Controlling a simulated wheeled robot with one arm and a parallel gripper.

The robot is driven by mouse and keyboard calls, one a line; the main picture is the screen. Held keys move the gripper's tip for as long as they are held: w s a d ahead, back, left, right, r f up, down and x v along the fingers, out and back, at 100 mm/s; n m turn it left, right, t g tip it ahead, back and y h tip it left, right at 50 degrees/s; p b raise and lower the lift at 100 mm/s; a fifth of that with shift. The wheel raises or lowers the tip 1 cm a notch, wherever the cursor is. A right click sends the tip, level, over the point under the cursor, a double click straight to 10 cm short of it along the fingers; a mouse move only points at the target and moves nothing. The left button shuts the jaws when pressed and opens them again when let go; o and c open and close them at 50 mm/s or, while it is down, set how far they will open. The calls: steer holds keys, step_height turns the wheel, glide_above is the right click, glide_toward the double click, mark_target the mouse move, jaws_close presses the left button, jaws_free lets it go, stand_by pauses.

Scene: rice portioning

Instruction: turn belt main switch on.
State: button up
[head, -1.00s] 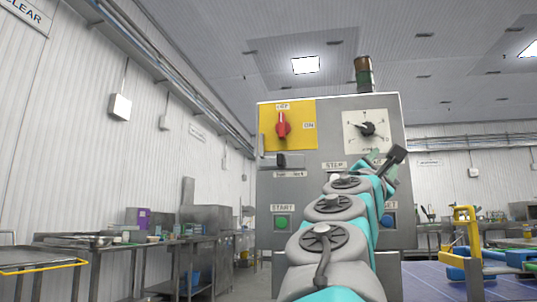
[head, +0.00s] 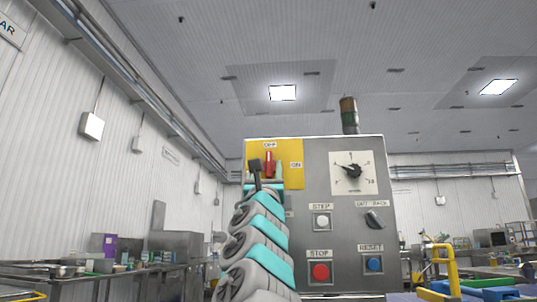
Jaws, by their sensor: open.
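The belt main switch is a red rotary handle (head: 269,162) on a yellow plate (head: 291,173) at the upper left of the grey control panel. The handle stands upright, towards the OFF label above it; the ON label is to its right. My gripper (head: 266,175) is open in front of the yellow plate, just below and over the lower part of the handle. The handle's upper part shows beside the dark piece at my gripper's end. My arm hides the panel below the plate. I cannot tell whether the fingers touch the handle.
The control panel (head: 345,218) also bears a dial (head: 352,171), a STEP button (head: 321,221), a small selector (head: 375,218), a red STOP button (head: 320,271) and a blue RESET button (head: 374,263). A signal lamp (head: 349,115) stands on top. Steel tables line the left wall.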

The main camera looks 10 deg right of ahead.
mark_target(269, 165)
steer(key=shift+p+x, duration=0.6)
steer(key=shift+x, duration=0.4)
jaws_close()
